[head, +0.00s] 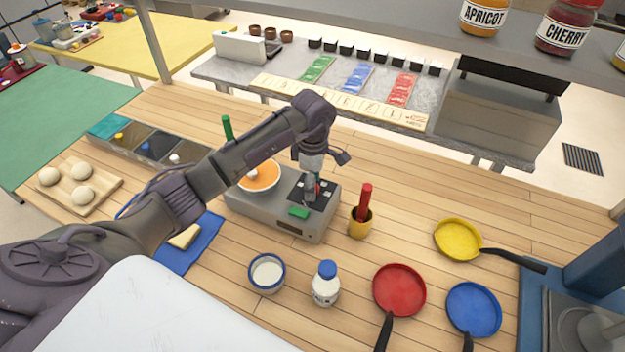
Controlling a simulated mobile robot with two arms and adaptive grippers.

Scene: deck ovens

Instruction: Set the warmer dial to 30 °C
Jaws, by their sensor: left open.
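The warmer (262,212) is a grey box in the middle of the wooden counter. An orange-filled pan or bowl (262,177) sits on its left part. On its right part is a black dial panel (325,193) with small pale marks. A green block or button (299,213) is near the front edge. My left gripper (311,196) points down over the black panel, open, with its fingertips close to the surface. The dial itself is mostly hidden by the gripper, so its setting and any contact cannot be told. My right gripper is out of view.
A yellow cup with a red stick (361,222) stands just right of the warmer. Yellow (458,239), red (399,289) and blue (473,309) pans lie to the right.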

